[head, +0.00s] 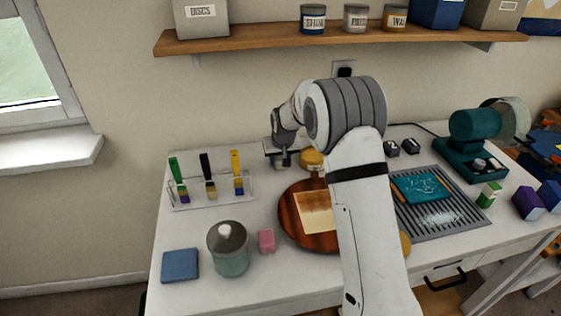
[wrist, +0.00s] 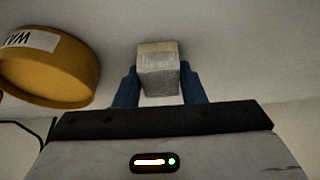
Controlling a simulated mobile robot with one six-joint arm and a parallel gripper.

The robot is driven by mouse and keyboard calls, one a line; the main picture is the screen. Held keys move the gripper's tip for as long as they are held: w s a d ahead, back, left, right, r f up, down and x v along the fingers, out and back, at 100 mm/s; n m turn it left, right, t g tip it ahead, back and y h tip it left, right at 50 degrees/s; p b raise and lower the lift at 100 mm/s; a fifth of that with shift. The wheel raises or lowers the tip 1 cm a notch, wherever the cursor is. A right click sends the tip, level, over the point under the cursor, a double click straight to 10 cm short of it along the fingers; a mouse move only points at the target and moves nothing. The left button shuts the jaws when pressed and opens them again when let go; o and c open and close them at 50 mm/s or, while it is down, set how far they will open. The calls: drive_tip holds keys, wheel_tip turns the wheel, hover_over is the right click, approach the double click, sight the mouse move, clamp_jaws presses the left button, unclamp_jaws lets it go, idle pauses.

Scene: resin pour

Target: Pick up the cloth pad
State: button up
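A small pale grey block-shaped pad with a tan upper edge (wrist: 158,72) sits between the two blue fingers of my gripper (wrist: 160,85) in the wrist view. It looks like the cloth pad. The fingers lie close against both its sides, with no clear gap. In the head view my gripper (head: 281,158) points down at the back of the white table, left of the yellow wax tin (head: 311,159). The pad is too small there to make out. Whether it touches the table is not clear.
The wax tin also shows close by, left of the fingers, in the wrist view (wrist: 50,70). A brush rack (head: 211,203) stands to the left. A round wooden board (head: 293,232), a lidded jar (head: 229,250) and a blue square (head: 180,266) are nearer the front.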

sight(280, 157)
drive_tip(key=c, duration=0.5)
wheel_tip(280, 157, up, 10)
drive_tip(key=shift+b, duration=0.5)
drive_tip(key=o, duration=0.4)
drive_tip(key=shift+c, duration=1.1)
